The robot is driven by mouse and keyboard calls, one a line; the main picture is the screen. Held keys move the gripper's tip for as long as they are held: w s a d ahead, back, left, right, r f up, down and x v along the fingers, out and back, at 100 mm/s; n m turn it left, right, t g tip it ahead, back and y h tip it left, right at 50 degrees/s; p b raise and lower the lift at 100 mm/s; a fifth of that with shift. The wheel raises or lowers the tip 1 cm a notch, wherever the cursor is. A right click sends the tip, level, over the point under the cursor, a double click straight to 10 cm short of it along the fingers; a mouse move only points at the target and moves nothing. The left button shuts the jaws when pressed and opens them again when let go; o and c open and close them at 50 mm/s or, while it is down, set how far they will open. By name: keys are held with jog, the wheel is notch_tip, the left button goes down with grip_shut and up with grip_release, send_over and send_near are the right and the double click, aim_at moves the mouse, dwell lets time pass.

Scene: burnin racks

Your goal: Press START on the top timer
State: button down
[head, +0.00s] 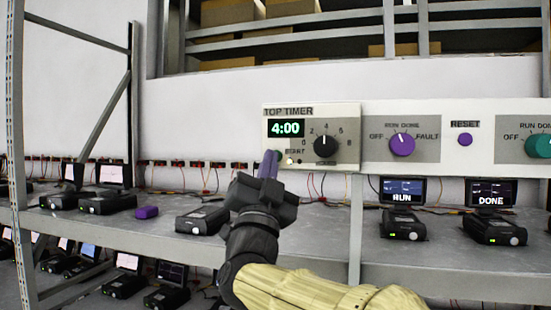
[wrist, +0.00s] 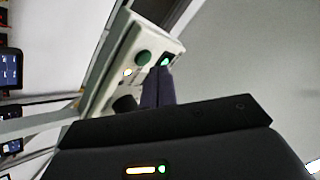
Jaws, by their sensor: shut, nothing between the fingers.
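The top timer (head: 311,165) is a pale panel labelled TOP TIMER, with a green display (head: 286,128) reading 4:00 and a black dial (head: 325,146) numbered around it. A small, pale lit button (head: 290,160) sits below the display, under a small label that is hard to read. My gripper (head: 270,160) is shut and empty, its purplish fingertips just left of this button, over the panel's lower left part. I cannot tell whether they touch the panel. In the wrist view the dark fingers (wrist: 158,85) point at a pale panel (wrist: 112,78) with a green round part (wrist: 143,57).
Right of the timer are a purple selector knob (head: 402,145), a purple RESET button (head: 465,140) and a teal knob (head: 540,146). The shelf (head: 330,262) below holds several black devices, a RUN screen (head: 403,192), a DONE screen (head: 491,194) and a purple block (head: 147,212). Metal posts (head: 355,225) stand along it.

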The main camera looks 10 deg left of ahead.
jog(key=shift+s, duration=0.15)
jog(key=s+b, duration=0.1)
jog(key=s, duration=0.1)
jog(key=s+b, duration=0.2)
jog(key=shift+s+a, duration=0.2)
jog(key=shift+s, duration=0.2)
jog(key=shift+a+y, duration=0.1)
jog(key=shift+y, duration=0.2)
dwell(0.3)
